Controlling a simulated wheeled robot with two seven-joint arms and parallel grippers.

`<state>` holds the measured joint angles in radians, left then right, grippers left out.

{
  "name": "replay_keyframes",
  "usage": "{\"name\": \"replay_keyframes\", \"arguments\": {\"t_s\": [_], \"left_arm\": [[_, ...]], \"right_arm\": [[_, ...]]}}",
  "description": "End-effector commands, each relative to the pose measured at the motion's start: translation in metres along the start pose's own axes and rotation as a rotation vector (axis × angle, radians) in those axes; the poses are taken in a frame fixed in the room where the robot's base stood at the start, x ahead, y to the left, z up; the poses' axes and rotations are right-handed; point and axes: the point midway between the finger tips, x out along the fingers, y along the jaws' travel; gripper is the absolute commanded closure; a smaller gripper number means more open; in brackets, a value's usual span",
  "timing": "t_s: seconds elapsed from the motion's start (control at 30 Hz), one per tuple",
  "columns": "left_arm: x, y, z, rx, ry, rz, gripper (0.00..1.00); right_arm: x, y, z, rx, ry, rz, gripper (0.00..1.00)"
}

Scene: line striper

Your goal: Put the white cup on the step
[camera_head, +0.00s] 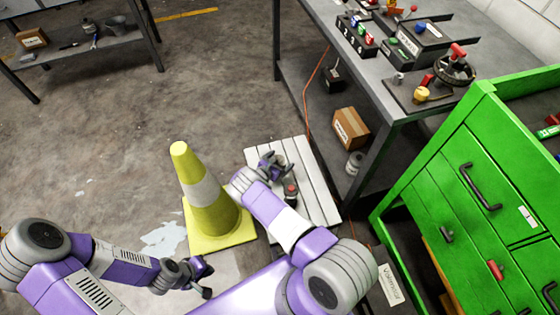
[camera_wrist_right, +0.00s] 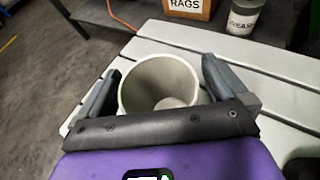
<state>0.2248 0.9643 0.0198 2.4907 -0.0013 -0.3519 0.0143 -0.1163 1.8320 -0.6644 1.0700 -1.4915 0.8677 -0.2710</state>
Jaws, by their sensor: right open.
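The white cup (camera_wrist_right: 158,85) is between the two fingers of my right gripper (camera_wrist_right: 160,82) in the right wrist view. Its open rim faces the camera, and its base is hidden. The fingers are spread, with a small gap on each side of the cup. The pale slatted step (camera_head: 315,190) lies under my right gripper (camera_head: 276,162) in the head view; its slats (camera_wrist_right: 275,95) show behind the cup in the wrist view. In the head view I cannot make the cup out clearly at the gripper. My left gripper (camera_head: 206,278) is open and empty, low over the floor.
A yellow cone (camera_head: 205,190) stands left of the step, close to my right arm. A red-topped object (camera_head: 291,190) is on the step beside my right forearm. A rags box (camera_head: 351,128) and a grease can (camera_head: 354,163) are beyond the step. A green cabinet (camera_head: 440,185) stands at right.

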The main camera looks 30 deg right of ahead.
Motion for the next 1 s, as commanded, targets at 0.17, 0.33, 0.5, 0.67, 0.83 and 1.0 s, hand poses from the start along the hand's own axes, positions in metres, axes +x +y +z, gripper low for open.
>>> {"name": "replay_keyframes", "arguments": {"t_s": [0.17,0.33,0.5,0.67,0.83,1.0], "left_arm": [[-0.003,0.001,0.000,0.000,0.000,0.000,1.00],[-0.017,0.006,0.001,0.000,0.000,0.000,1.00],[-0.028,0.011,0.001,0.000,0.000,0.000,1.00],[-0.034,0.013,0.002,0.000,0.000,0.000,1.00],[-0.037,0.014,0.002,0.000,0.000,0.000,1.00],[-0.036,0.014,0.002,0.000,0.000,0.000,1.00]], "right_arm": [[-0.009,0.001,0.004,-0.003,0.002,0.002,0.00],[-0.043,0.002,0.006,-0.004,0.000,0.004,0.00],[-0.080,0.001,0.006,-0.003,0.001,0.003,0.00],[-0.106,0.001,0.005,-0.001,0.000,0.002,0.00],[-0.120,0.000,0.003,-0.001,0.000,0.001,0.00],[-0.122,0.000,0.003,0.000,0.000,0.000,0.00]]}}
